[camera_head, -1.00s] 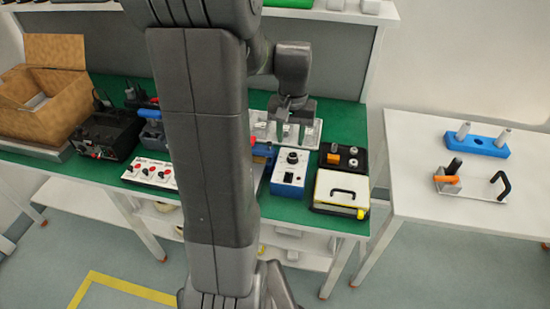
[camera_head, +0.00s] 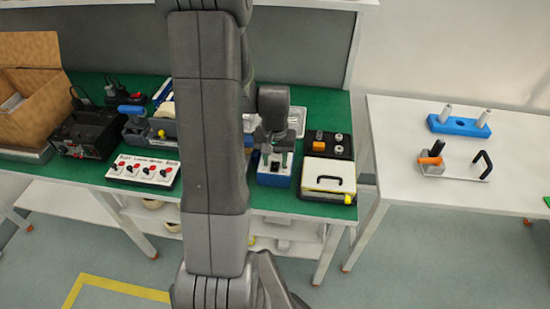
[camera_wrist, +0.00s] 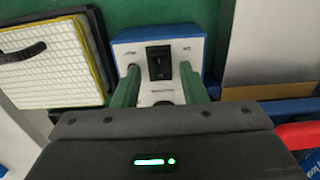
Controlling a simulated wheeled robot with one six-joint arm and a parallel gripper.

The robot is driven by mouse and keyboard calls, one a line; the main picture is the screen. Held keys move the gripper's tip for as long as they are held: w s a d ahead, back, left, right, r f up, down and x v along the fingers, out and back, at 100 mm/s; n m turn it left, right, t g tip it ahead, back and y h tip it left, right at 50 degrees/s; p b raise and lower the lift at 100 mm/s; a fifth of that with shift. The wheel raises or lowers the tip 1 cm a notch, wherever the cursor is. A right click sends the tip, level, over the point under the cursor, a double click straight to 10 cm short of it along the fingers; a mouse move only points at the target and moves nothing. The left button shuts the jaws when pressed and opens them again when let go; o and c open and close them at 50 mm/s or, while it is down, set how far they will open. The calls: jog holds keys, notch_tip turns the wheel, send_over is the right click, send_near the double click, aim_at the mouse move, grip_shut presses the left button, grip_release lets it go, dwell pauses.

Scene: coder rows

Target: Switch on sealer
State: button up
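A blue box with a white top panel (camera_head: 273,181) stands near the green table's front edge, and no readable label names it as the sealer. In the wrist view, the box (camera_wrist: 185,50) fills the upper middle. Its black rocker switch (camera_wrist: 158,62) shows clearly, but its on or off state is unclear. My gripper (camera_wrist: 158,84) is over the panel, with its green fingers apart and nothing between them. The fingertips lie either side of the area just below the switch; contact cannot be told. In the head view my gripper (camera_head: 272,160) hides part of the box.
A white-topped case with a black handle (camera_head: 328,180) stands close to the right of the box. A white side table (camera_head: 400,122) stands right.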

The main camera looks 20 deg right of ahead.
jog(key=shift+c, duration=0.2)
grip_shut()
jog(key=shift+f+b, duration=0.1)
jog(key=shift+b, duration=0.25)
jog(key=shift+s+a+f+t+h+b, duration=0.1)
jog(key=shift+f+t+h+b, duration=0.3)
jog(key=shift+b, duration=0.7)
jog(key=shift+s+a+r+t+b, duration=0.2)
jog(key=shift+t+b, duration=0.3)
jog(key=shift+b, duration=0.4)
jog(key=shift+r+t+h+b, duration=0.25)
jog(key=shift+t+h+b, duration=0.15)
jog(key=shift+b, duration=0.1)
jog(key=shift+d, duration=0.1)
